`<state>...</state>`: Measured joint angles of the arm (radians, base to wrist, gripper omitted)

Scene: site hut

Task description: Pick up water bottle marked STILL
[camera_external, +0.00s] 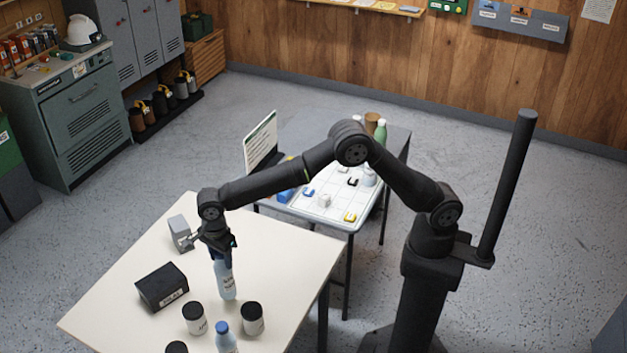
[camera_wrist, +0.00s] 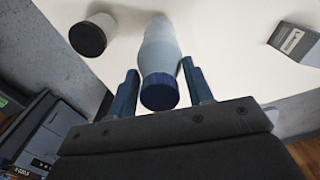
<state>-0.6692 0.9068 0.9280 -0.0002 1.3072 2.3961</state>
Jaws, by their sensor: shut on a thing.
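A pale blue bottle (camera_external: 225,281) stands upright at the cream table. It has dark writing on its side, too small to read. My gripper (camera_external: 222,254) is above the table, with its fingers pointing down and closed around the bottle's top, hiding the cap in the outside view. In the wrist view the bottle (camera_wrist: 160,48) shows its dark blue cap between the two blue fingers of my gripper (camera_wrist: 160,90). I cannot tell whether its base touches the table. A second bottle (camera_external: 226,342) with a blue cap stands near the front edge, partly cut off.
Black-lidded jars (camera_external: 194,319) (camera_external: 252,319) stand in front of the held bottle. A black labelled box (camera_external: 162,287) lies to its left, and a grey box (camera_external: 180,232) behind. The cream table (camera_external: 290,262) is bare on the right. A second table (camera_external: 337,222) stands behind.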

